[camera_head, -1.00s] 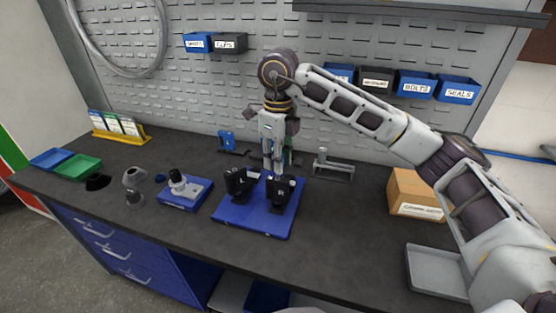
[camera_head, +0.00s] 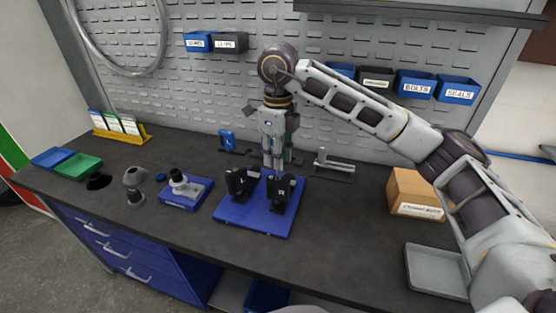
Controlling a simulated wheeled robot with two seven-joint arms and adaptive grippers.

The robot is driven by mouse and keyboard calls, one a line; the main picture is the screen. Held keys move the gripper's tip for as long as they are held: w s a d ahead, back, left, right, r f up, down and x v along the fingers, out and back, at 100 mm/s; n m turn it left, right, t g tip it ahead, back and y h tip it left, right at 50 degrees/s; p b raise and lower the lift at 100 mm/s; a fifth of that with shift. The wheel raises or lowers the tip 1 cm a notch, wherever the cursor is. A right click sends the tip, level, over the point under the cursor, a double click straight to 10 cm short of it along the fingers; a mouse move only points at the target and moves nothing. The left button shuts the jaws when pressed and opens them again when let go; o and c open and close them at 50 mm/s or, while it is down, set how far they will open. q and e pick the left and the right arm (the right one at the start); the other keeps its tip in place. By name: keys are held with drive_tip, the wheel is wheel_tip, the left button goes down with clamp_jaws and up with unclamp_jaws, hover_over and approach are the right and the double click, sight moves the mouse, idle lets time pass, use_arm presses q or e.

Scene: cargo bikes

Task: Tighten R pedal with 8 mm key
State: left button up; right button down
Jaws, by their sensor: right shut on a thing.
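The R pedal (camera_head: 280,194) is a black block marked R, standing upright on the right of a blue base plate (camera_head: 250,217). A matching black pedal marked L (camera_head: 238,184) stands to its left. My right gripper (camera_head: 272,150) points down above and just behind the pedals. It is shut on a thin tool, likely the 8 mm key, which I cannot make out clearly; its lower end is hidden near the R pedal. I cannot tell whether it touches the pedal. My left gripper is not in view.
A tool holder (camera_head: 333,167) stands right of the plate, and a blue stand (camera_head: 228,141) is behind it. A cardboard box (camera_head: 414,194) and grey tray (camera_head: 435,272) are at right. A blue fixture (camera_head: 187,192) and green tray (camera_head: 79,167) are at left. The front bench is clear.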

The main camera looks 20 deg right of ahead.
drive_tip(key=shift+r+p, duration=0.65)
drive_tip(key=shift+r, duration=0.45)
drive_tip(key=shift+r+p, duration=0.8)
drive_tip(key=shift+r, duration=0.6)
drive_tip(key=shift+r, duration=0.15)
